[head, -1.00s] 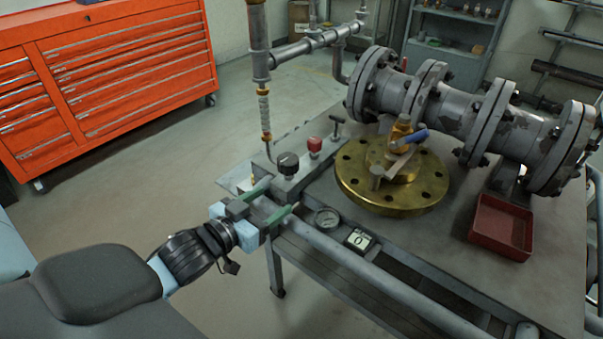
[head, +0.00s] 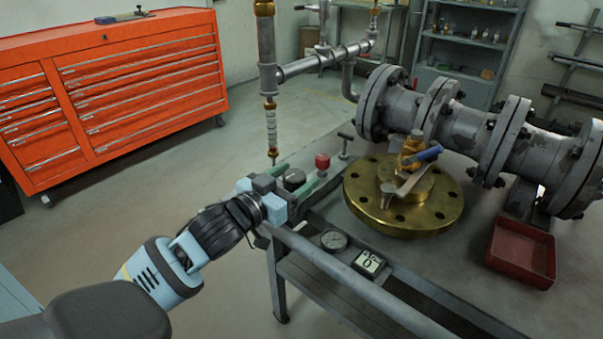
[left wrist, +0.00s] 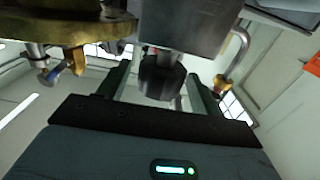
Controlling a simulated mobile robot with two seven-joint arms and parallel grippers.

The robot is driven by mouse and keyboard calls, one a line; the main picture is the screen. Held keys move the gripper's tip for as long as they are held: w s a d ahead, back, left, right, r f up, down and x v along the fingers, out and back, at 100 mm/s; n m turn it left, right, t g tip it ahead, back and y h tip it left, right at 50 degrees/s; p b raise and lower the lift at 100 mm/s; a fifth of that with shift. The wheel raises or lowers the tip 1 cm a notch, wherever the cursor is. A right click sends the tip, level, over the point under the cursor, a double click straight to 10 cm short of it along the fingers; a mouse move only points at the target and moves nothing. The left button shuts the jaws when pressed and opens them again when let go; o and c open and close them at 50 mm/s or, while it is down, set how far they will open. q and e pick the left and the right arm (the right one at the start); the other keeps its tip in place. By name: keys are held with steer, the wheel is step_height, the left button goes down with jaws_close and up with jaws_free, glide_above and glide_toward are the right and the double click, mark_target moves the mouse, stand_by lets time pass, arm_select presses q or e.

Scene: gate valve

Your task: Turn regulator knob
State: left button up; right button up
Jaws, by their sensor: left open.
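The regulator knob (head: 294,178) is round and black and sits on the block at the table's near left corner. My left gripper (head: 303,173) is at the knob, with its two green fingers open on either side of it. In the left wrist view the dark faceted knob (left wrist: 161,77) stands between the two fingers (left wrist: 158,84), with a visible gap on each side. My gripper's body hides part of the knob's block in the head view. My right gripper is out of view.
A red knob (head: 322,161) and a T-handle (head: 345,142) stand just beyond. A round gauge (head: 333,240) and a display reading 0 (head: 369,262) lie near the front rail. A brass flange (head: 375,215), grey pipework (head: 465,125) and a red tray (head: 521,252) occupy the table.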

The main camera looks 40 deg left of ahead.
arm_select(q)
steer(key=shift+w+d, duration=0.1)
steer(key=shift+w, duration=1.2)
steer(key=c, duration=1)
steer(key=shift+r+m+h+p, duration=0.2)
steer(key=shift+m+h+p, duration=0.3)
steer(key=shift+h+p, duration=0.4)
steer(key=shift+d+p, duration=0.1)
steer(key=shift+p, duration=0.3)
steer(key=shift+m+g+h, duration=0.3)
steer(key=shift+m+h, duration=0.1)
steer(key=shift+h, duration=0.1)
steer(key=shift+d+f+h+p, duration=0.1)
steer(key=shift+f+h+p, duration=0.05)
steer(key=shift+h+p, duration=0.15)
